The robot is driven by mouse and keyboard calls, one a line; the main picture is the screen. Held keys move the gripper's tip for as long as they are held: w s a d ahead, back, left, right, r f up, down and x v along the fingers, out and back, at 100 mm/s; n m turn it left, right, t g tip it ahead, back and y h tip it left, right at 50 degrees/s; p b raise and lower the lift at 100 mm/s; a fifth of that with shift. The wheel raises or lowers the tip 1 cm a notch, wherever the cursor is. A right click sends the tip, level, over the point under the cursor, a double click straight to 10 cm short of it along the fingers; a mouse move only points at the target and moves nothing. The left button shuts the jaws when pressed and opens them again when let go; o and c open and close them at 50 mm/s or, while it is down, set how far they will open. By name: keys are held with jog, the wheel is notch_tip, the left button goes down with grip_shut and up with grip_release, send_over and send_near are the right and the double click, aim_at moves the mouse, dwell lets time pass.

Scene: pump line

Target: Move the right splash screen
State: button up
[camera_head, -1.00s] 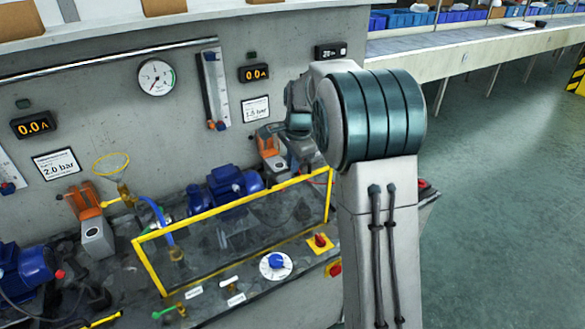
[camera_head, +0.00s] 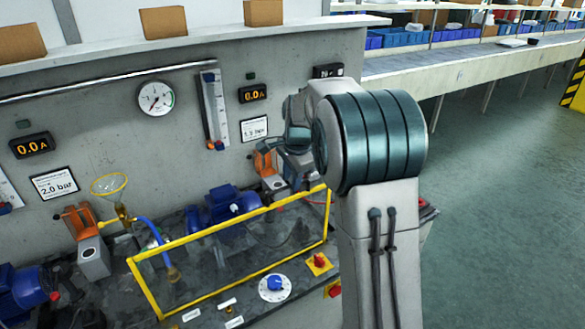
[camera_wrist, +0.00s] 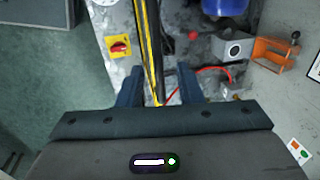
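The splash screen (camera_head: 230,223) is a clear panel in a yellow frame, standing upright along the front of the pump bench. In the wrist view, its narrow yellow and dark edge (camera_wrist: 151,55) runs down between the two fingers of my gripper (camera_wrist: 159,86). The fingers are open, with one on each side of the edge and a visible gap on both sides. In the head view, my arm hides the gripper and covers the area by the screen's right end.
Behind the screen are a blue pump motor (camera_head: 222,205), an orange-handled valve (camera_head: 262,160) and a blue hose (camera_head: 160,240). In front are a blue knob (camera_head: 274,283) and a red-on-yellow switch (camera_head: 319,262). Open floor (camera_head: 490,190) lies to the right.

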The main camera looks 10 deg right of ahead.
notch_tip(320, 180, up, 14)
jog(key=s+b, duration=0.1)
jog(key=s, duration=0.1)
jog(key=shift+s+d+f+b, duration=0.25)
jog(key=shift+s+d+b, duration=0.05)
jog(key=shift+d+b, duration=0.1)
